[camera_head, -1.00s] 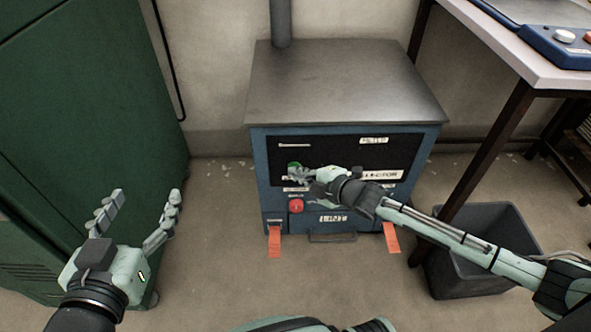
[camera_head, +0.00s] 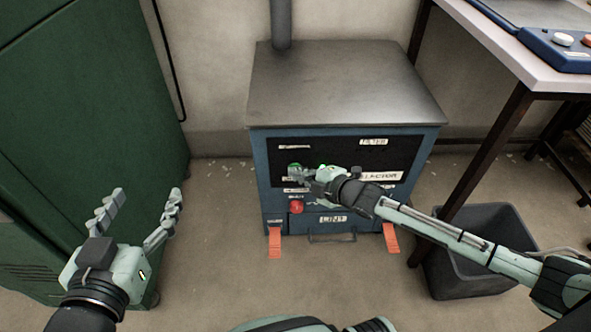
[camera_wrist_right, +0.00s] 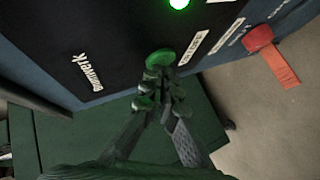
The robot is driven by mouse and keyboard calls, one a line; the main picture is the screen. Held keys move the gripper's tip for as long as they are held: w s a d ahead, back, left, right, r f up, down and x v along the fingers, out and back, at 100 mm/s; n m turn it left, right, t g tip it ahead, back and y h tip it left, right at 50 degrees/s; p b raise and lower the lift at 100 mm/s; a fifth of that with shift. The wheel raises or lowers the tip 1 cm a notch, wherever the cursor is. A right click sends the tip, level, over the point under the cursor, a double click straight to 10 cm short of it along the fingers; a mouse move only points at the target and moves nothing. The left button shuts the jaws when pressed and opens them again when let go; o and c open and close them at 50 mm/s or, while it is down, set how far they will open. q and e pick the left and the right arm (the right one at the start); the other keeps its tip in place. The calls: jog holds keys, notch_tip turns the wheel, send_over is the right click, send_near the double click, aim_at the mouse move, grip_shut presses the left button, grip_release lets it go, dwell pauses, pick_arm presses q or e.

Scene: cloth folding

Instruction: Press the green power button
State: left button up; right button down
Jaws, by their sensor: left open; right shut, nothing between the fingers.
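The blue machine (camera_head: 346,83) with a black front panel stands against the wall. Its round green button (camera_head: 294,167) is on the left part of the panel; it also shows in the right wrist view (camera_wrist_right: 160,58). My right gripper (camera_head: 297,174) is shut and empty, its fingertips at the button's edge in the right wrist view (camera_wrist_right: 160,80); I cannot tell if they touch it. A green light (camera_wrist_right: 179,3) glows on the panel. My left gripper (camera_head: 146,198) is open and empty, away from the machine.
A red button (camera_head: 296,207) sits below the green one. A green cabinet (camera_head: 90,90) stands at left. A white-topped table (camera_head: 520,55) and a dark bin (camera_head: 490,225) stand at right. The floor before the machine is clear.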

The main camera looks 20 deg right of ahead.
jog(key=shift+d, duration=0.2)
jog(key=s+a+p, duration=0.2)
jog(key=s+p, duration=0.1)
jog(key=s, duration=0.3)
dwell(0.4)
jog(key=shift+s, duration=0.1)
